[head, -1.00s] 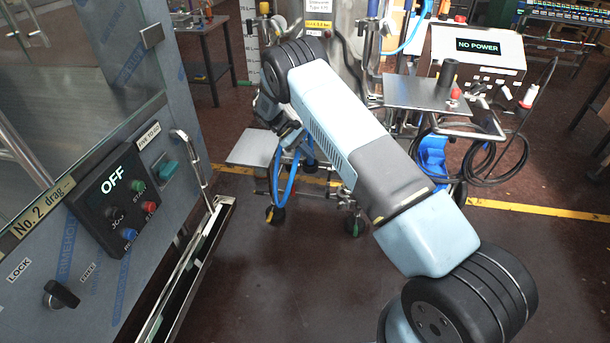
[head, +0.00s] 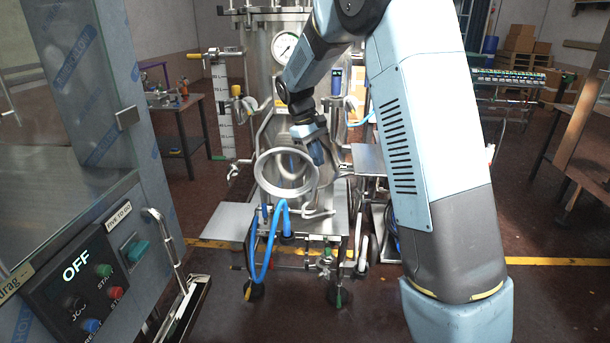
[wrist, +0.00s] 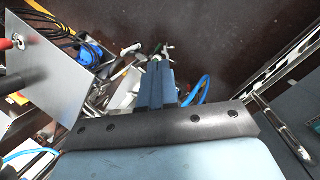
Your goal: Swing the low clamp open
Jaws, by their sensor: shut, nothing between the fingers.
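My gripper (head: 317,155) hangs in front of the steel vessel (head: 262,50) in the head view, above and right of a large round metal ring (head: 261,182) at the vessel's lower front. In the wrist view its blue fingers (wrist: 156,82) are together with nothing between them. A small bent metal fitting (head: 318,213) shows at the ring's lower right; I cannot tell whether it is the low clamp or whether a clamp there is open. Part of the vessel is hidden behind my arm.
A blue hose (head: 268,245) loops below the ring. A flat steel plate (head: 226,222) juts out at the left of the stand. A cabinet with an OFF panel (head: 85,280) stands at the near left.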

